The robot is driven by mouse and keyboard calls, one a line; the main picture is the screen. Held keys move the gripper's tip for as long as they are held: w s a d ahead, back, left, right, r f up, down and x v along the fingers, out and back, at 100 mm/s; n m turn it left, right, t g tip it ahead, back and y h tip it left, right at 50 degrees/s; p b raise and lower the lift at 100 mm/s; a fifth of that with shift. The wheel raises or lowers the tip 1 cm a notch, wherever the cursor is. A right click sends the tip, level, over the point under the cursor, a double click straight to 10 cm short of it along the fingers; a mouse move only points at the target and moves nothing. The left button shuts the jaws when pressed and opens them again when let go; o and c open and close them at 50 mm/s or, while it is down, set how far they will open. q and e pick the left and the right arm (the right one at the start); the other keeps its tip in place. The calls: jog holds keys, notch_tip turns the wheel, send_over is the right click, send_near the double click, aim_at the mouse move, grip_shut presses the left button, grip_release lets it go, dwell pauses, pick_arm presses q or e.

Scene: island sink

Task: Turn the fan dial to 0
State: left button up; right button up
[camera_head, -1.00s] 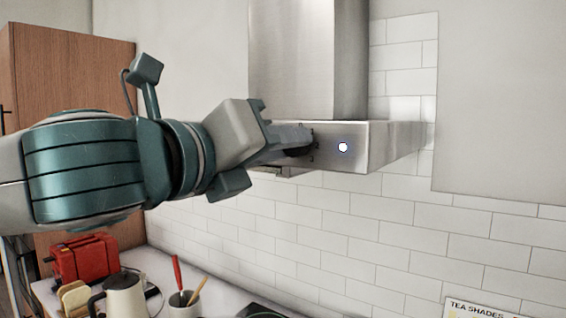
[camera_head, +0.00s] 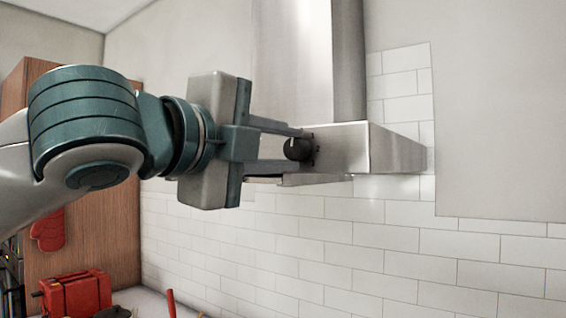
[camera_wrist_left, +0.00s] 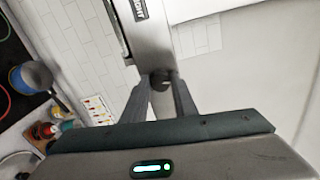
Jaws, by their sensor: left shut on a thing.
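The fan dial (camera_head: 298,149) is a small round black knob on the front of the steel range hood (camera_head: 345,148). A light mark on it points roughly upward; I cannot read any numbers. My left gripper (camera_head: 301,151) has one finger above the dial and one below, shut on it. In the left wrist view the dial (camera_wrist_left: 160,77) sits between the tips of the left gripper (camera_wrist_left: 160,82). My right gripper is not in view.
White tiles (camera_head: 330,240) cover the wall below the hood. A red toaster (camera_head: 75,295) stands at the lower left by a wooden cabinet (camera_head: 110,220). A blue pan (camera_wrist_left: 33,76) shows on the stove in the left wrist view.

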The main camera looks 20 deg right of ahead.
pick_arm(q)
jog(key=shift+n+b, duration=0.35)
jog(key=shift+n, duration=0.25)
jog(key=o, duration=1)
jog(key=shift+o, duration=0.2)
jog(key=shift+a, duration=0.1)
